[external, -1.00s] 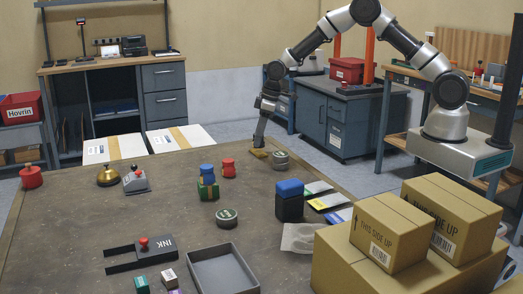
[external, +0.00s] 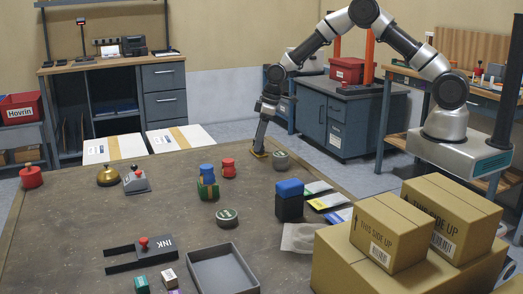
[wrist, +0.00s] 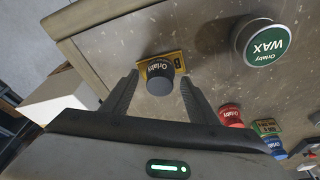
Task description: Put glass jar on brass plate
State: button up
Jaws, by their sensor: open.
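A small jar (wrist: 160,82) with a dark grey lid and a dark labelled side stands upright on a yellow brass plate (wrist: 178,60) in the wrist view. I cannot tell from its look whether it is glass. The plate also shows at the far edge of the table in the external view (external: 261,154), with the jar hard to make out there. My gripper (wrist: 158,78) is open, its fingers spread on both sides of the jar with gaps visible. In the external view my gripper (external: 258,148) reaches down over the plate.
A green-topped wax tin (wrist: 266,42) stands beside the plate, also in the external view (external: 280,160). A red container (external: 228,168) and a blue-topped stack (external: 207,180) stand nearer. The table edge (wrist: 75,65) is close to the plate.

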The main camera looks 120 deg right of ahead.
jog(key=p+v, duration=0.1)
jog(key=v, duration=1)
jog(key=shift+r, duration=0.35)
